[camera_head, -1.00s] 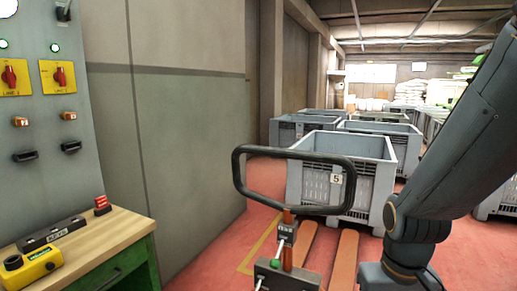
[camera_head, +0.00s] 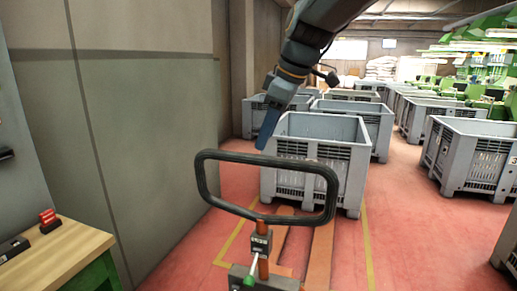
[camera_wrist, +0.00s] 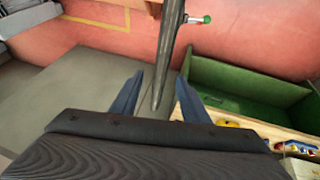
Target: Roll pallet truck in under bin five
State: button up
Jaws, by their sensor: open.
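The pallet truck stands in front of me, its black loop handle (camera_head: 268,157) raised and its orange forks (camera_head: 321,255) pointing at a grey bin (camera_head: 315,135). The bin is the one marked 5 in the earlier frame; the handle now crosses its front. I cannot tell whether the fork tips are under it. My gripper (camera_head: 266,132) is above the handle's far top bar in the head view, with one blue finger clearly seen. In the wrist view my gripper (camera_wrist: 158,98) is open, with the dark handle bar (camera_wrist: 170,50) between its fingers, no grip visible.
A grey-green wall (camera_head: 150,110) stands close on the left. A wooden-topped bench (camera_head: 60,245) is at lower left. More grey bins (camera_head: 475,155) stand to the right and behind. Yellow lines (camera_head: 232,245) mark the red floor around the forks. Open floor lies to the right.

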aim_at(258, 156)
jog(key=x, duration=0.3)
jog(key=p+x, duration=0.1)
jog(key=x, duration=0.2)
jog(key=shift+s+a+f, duration=0.1)
jog(key=shift+a+f, duration=0.1)
jog(key=shift+f, duration=0.15)
grip_shut()
